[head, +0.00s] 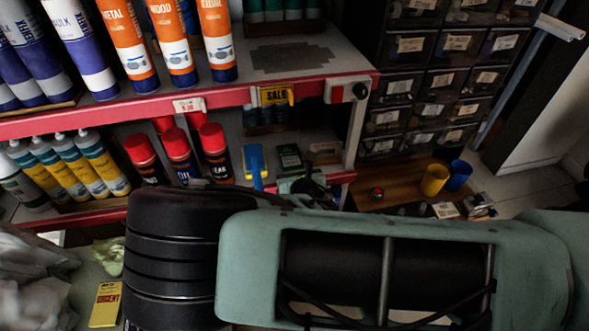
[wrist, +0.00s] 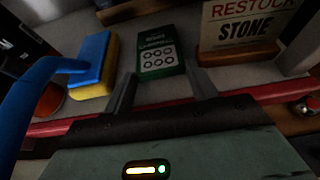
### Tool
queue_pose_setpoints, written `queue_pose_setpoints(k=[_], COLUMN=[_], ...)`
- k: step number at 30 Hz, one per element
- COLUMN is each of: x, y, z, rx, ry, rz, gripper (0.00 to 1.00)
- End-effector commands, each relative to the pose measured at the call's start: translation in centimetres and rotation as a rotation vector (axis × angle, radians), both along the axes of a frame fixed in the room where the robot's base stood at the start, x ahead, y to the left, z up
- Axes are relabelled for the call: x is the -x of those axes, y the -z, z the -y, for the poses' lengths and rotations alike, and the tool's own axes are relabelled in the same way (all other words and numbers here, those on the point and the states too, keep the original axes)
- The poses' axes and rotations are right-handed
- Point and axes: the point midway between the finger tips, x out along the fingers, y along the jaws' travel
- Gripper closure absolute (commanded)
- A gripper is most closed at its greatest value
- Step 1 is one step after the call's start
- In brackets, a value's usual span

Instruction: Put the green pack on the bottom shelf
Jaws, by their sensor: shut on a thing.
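The green pack (wrist: 158,55) is a dark green box with a white label and rings printed on it. It sits between the two fingertips of my gripper (wrist: 161,80) in the wrist view, and my gripper is shut on it. In the head view the pack (head: 289,157) shows over the lower red-edged shelf (head: 343,177), beyond my arm. I cannot tell whether its base touches the shelf board. My gripper is mostly hidden by my arm in the head view.
A blue and yellow brush-like thing (wrist: 92,65) stands left of the pack. A "RESTOCK STONE" card on a wooden stand (wrist: 240,30) is to its right. Spray cans (head: 181,155) stand further left. The upper shelf (head: 240,95) overhangs, with a post (head: 355,125) at right.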

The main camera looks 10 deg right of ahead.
Motion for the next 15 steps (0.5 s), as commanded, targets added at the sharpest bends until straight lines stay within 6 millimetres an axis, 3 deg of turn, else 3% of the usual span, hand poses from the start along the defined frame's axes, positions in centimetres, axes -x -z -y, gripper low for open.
queue_pose_setpoints(k=[9,10,15], x=[-0.01,-0.01,-0.01], y=[0.38,0.27,0.21], z=[-0.02,-0.02,-0.02], rx=[-0.001,-0.001,-0.001], ry=[-0.001,0.0,0.0], rz=[0.001,0.001,0.001], gripper=[0.64,0.37,0.34])
